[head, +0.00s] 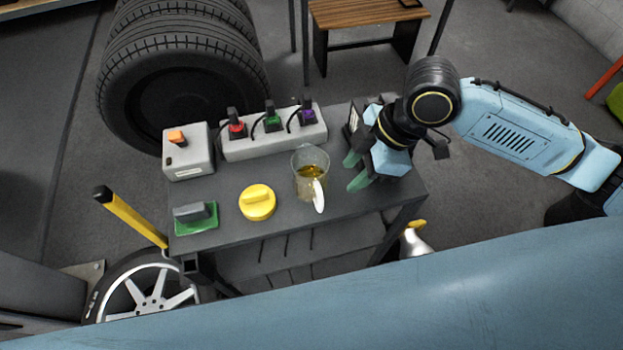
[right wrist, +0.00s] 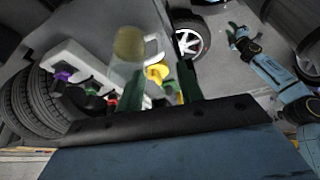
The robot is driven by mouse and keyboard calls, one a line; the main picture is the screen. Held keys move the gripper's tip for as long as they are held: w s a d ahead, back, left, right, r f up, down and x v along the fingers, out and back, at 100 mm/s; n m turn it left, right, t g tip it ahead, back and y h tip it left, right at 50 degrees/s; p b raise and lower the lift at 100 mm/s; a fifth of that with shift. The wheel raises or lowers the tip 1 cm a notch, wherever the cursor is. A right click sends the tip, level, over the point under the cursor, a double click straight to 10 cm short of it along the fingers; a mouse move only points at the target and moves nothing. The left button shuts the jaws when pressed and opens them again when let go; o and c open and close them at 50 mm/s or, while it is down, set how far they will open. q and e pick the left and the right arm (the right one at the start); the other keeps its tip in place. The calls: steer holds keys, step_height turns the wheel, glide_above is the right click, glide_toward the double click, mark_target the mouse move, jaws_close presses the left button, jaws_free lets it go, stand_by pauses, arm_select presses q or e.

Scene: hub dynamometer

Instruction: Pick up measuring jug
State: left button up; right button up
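The measuring jug (head: 311,172) is clear with yellow-brown liquid inside and a white handle facing the front. It stands upright on the dark cart top (head: 225,195). My right gripper (head: 354,172) is just right of the jug, its green fingers apart and pointing at it. No contact shows. In the right wrist view the jug (right wrist: 128,60) is ahead of the fingers, nearer the left one, and the space between the fingers (right wrist: 160,84) is empty. My left gripper (right wrist: 237,33) shows small in the right wrist view; its opening is unclear.
A yellow round knob-like piece (head: 257,202) lies left of the jug. A grey block on a green base (head: 195,216) is at the front left. A grey box with an orange switch (head: 188,152) and a strip with several coloured plugs (head: 274,133) stand behind. Tyres (head: 183,75) stand beyond.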

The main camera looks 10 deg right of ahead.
mark_target(313, 185)
steer(key=b+x, duration=0.1)
steer(key=x, duration=1.2)
steer(key=shift+s+f, duration=0.1)
jaws_close()
